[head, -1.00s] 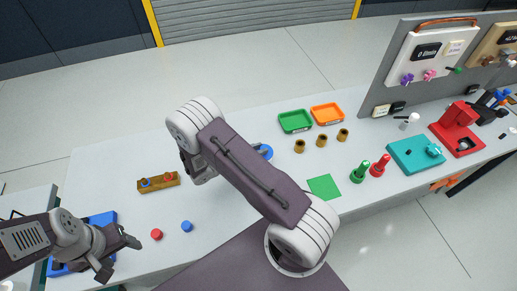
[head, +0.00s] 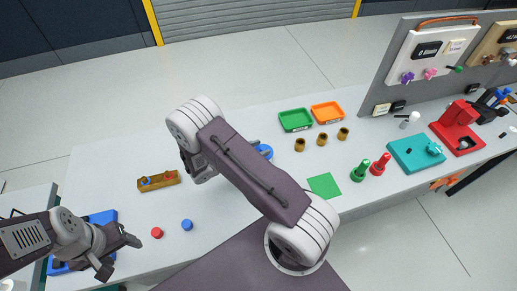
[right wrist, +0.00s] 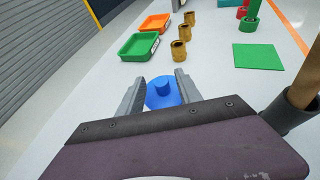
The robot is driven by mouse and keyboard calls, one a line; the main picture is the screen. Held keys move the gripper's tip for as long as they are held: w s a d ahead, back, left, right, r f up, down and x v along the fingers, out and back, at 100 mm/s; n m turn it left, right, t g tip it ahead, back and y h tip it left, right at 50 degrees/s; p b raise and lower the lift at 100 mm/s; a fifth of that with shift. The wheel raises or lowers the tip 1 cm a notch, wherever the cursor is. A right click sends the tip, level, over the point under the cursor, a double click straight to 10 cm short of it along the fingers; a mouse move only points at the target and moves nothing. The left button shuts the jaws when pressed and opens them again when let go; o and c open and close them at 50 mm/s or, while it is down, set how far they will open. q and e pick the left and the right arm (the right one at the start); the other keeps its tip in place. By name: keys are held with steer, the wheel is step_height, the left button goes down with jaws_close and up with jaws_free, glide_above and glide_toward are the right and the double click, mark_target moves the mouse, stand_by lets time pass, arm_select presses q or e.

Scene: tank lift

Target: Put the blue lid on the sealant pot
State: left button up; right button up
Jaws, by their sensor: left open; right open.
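The blue lid (right wrist: 163,94), a flat disc with a round knob, lies on the white table just beyond and between the fingertips of my right gripper (right wrist: 158,88). The gripper is open, and no grip on the lid shows. In the head view the lid (head: 264,151) shows partly past my right arm, which hides the right gripper's fingers. A dark grey pot (right wrist: 288,117) with a wooden stick in it stands at the right of the right wrist view; I cannot tell whether it is the sealant pot. My left gripper (head: 121,260) is open and empty at the table's left.
Green (head: 296,121) and orange (head: 327,113) trays and three brass cups (head: 322,140) stand beyond the lid. A green square (head: 324,186) lies to the right. Red (head: 156,233) and blue (head: 187,226) pieces and a brown tray (head: 174,179) are left.

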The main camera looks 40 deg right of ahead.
steer(key=w+b+v, duration=0.1)
steer(key=b+v, duration=0.2)
steer(key=v, duration=0.8)
steer(key=s+a+m+y, duration=0.2)
steer(key=s+m+y, duration=0.3)
steer(key=m+y, duration=0.2)
steer(key=s+a+r+m+y, duration=0.1)
steer(key=s+m+y, duration=0.5)
steer(key=m, duration=0.6)
steer(key=shift+a+r+y, duration=0.25)
steer(key=shift+a+y, duration=0.1)
steer(key=shift+y, duration=0.05)
steer(key=shift+s, duration=0.2)
